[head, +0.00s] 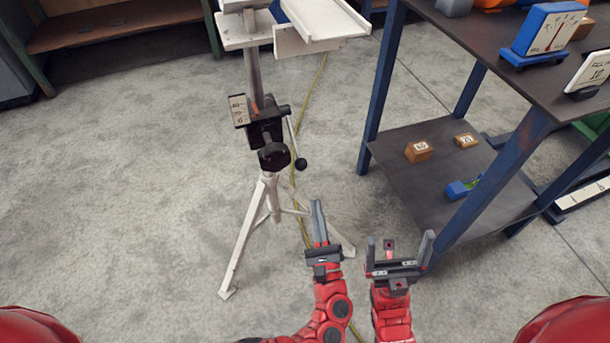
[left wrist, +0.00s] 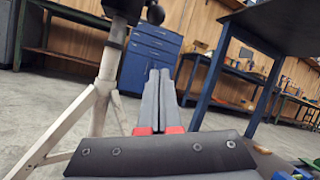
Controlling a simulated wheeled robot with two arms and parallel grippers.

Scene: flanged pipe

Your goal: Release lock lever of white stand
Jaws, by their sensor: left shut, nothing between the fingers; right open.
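The white stand (head: 250,232) is a tripod with a post and a white top platform, left of centre in the head view. A black clamp block (head: 265,132) sits on its post with a dark round knob (head: 273,156) at the front. The lock lever (head: 294,135) hangs down on the block's right side and ends in a black ball (head: 301,164). In the left wrist view, the ball (left wrist: 155,14) is at the top edge. My left gripper (head: 317,205) is shut and empty, below and right of the ball, apart from it. My right gripper (head: 401,240) is open and empty, further right.
A dark table (head: 480,35) with blue legs and a lower shelf (head: 440,200) stands at the right, close to my right gripper. Small blocks (head: 419,152) lie on the shelf. A yellow cable (head: 312,95) runs along the floor. Floor left of the stand is clear.

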